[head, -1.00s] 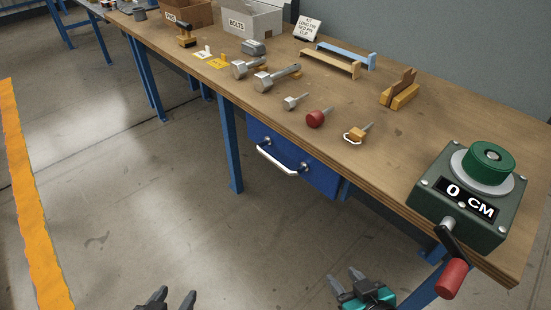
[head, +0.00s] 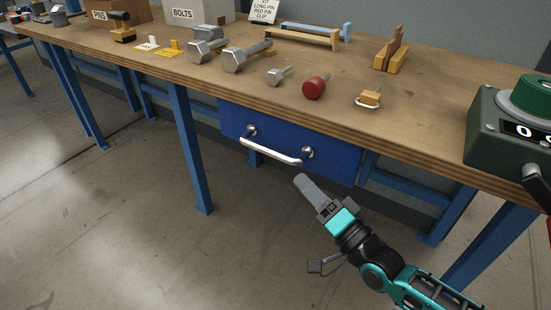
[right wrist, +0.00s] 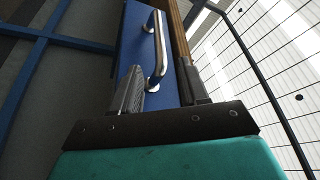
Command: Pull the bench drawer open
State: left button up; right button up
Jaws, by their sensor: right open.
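The blue bench drawer (head: 335,158) hangs under the wooden bench top, its front close under the bench edge; it looks shut. Its silvery bar handle (head: 268,153) stands out on two round mounts. My right gripper (head: 306,186) is just below and right of the handle's right end in the head view. In the right wrist view my right gripper (right wrist: 163,82) is open, and the handle (right wrist: 158,45) shows ahead, between the lines of its two fingers. I cannot tell whether a finger touches it. The drawer front (right wrist: 133,45) is behind it. My left gripper is out of view.
A blue leg (head: 190,150) stands left of the drawer. The floor in front is clear.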

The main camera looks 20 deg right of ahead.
aim_at(276, 151)
jog(key=b+x, duration=0.1)
jog(key=x, duration=0.9)
jog(key=shift+w+a+r+b, duration=0.15)
jog(key=shift+w+b, duration=0.2)
jog(key=shift+b, duration=0.05)
grip_shut()
